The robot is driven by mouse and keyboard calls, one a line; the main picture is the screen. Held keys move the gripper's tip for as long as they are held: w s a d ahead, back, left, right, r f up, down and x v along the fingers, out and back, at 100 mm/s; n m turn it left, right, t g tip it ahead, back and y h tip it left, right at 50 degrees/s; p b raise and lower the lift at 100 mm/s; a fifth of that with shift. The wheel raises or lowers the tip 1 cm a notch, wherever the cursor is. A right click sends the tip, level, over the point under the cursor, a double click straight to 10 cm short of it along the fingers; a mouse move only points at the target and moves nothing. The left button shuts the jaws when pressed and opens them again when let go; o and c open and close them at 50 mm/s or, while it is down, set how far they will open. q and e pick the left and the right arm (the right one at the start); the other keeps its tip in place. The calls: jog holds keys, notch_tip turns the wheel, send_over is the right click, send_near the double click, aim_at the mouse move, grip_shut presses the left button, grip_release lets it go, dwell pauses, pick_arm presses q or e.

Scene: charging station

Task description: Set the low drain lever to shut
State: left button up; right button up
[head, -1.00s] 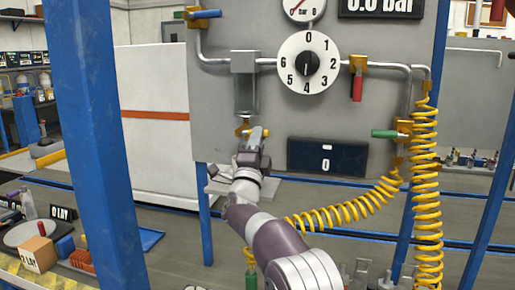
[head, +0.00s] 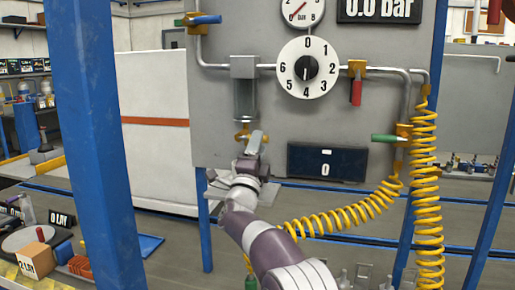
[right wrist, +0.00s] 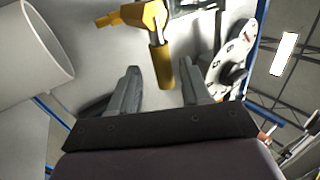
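The drain valve (head: 243,135) is a small yellow fitting under the clear cylinder (head: 245,100) on the grey panel. In the right wrist view, the yellow valve body (right wrist: 135,14) carries a stubby ochre lever (right wrist: 162,66) that points down in the picture. My right gripper (head: 257,141) is just below and right of the valve in the head view and hides part of it. Its two fingers (right wrist: 164,88) are apart in the right wrist view, with the lever's end between them and gaps on both sides. My left gripper is out of view.
The panel also bears a numbered dial (head: 308,67), a red lever (head: 357,92), a green lever (head: 384,138), a blue lever (head: 207,19) and a dark display (head: 327,161) reading 0. A coiled yellow hose (head: 427,190) hangs at right. A blue post (head: 97,140) stands at left.

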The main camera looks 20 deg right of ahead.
jog(key=b+v, duration=0.1)
jog(key=v, duration=1.1)
jog(key=shift+s+f, duration=0.2)
jog(key=shift+s, duration=0.05)
jog(key=shift+a, duration=0.1)
